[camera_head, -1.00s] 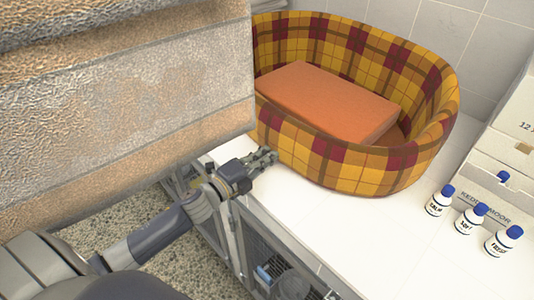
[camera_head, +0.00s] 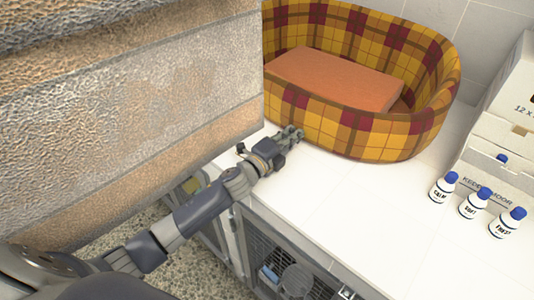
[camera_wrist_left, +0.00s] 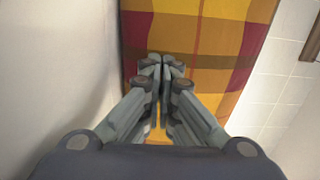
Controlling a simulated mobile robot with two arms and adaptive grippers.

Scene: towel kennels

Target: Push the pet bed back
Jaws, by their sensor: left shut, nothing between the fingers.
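The pet bed (camera_head: 345,125) is an oval basket in yellow, brown and dark red plaid, standing on the white counter. A flat orange cushion (camera_head: 335,78) lies inside it. My left gripper (camera_head: 298,133) is shut and empty, low over the counter at the near side of the bed. In the left wrist view its closed fingertips (camera_wrist_left: 162,62) are in front of the plaid wall (camera_wrist_left: 195,35), touching or very close to it; I cannot tell which. The bed's left end is hidden behind the large textured block. My right gripper is not in view.
A large tan and grey textured block (camera_head: 130,110) fills the left. Several small white bottles with blue caps, one of them here (camera_head: 474,203), stand right of the bed beside white boxes (camera_head: 500,150). The white counter (camera_head: 370,210) is clear in front. Wire-fronted kennels (camera_head: 285,262) are below.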

